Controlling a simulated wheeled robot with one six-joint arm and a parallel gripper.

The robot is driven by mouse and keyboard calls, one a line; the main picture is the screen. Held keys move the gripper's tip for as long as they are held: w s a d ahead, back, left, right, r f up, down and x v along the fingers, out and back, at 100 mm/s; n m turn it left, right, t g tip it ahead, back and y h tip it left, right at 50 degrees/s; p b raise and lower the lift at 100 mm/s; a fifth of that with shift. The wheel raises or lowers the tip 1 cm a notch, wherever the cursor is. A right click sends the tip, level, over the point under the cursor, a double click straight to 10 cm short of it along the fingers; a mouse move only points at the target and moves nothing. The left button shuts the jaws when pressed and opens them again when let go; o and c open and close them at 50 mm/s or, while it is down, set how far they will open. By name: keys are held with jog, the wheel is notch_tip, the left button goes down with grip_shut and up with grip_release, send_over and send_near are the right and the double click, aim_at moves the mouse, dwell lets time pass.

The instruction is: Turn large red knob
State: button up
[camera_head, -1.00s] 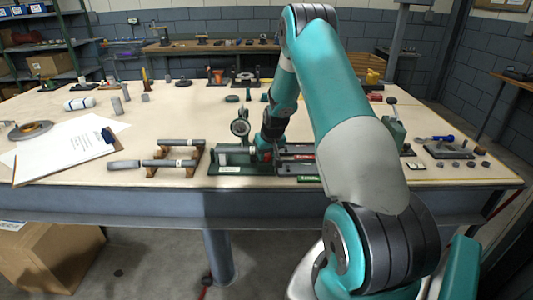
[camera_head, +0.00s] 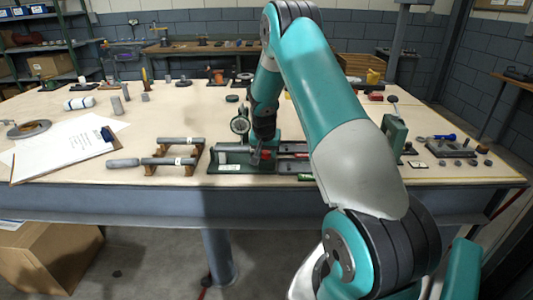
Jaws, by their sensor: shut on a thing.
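The red knob (camera_head: 266,155) sits on a green fixture (camera_head: 228,169) at the front middle of the table, and only a small patch of red shows. My gripper (camera_head: 261,153) points down at the knob and is shut on it. The fingers and wrist hide most of the knob, so its angle cannot be told. A round dial (camera_head: 240,125) stands upright on the fixture just left of my wrist.
A wooden rack with grey rods (camera_head: 178,160) stands left of the fixture. A clipboard with paper (camera_head: 60,148) lies further left. A green press-like device (camera_head: 394,135) stands to the right, beyond my arm. The table's front edge is close below the fixture.

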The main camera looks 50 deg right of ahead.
jog(key=shift+m+g, duration=0.5)
jog(key=shift+m, duration=0.7)
jog(key=o, duration=0.9)
jog(key=shift+o, duration=0.2)
jog(key=shift+b, duration=0.3)
jog(key=shift+r, duration=0.15)
jog(key=b+v, duration=0.1)
jog(key=v, duration=1.6)
jog(key=shift+a, duration=0.4)
jog(key=shift+a, duration=0.1)
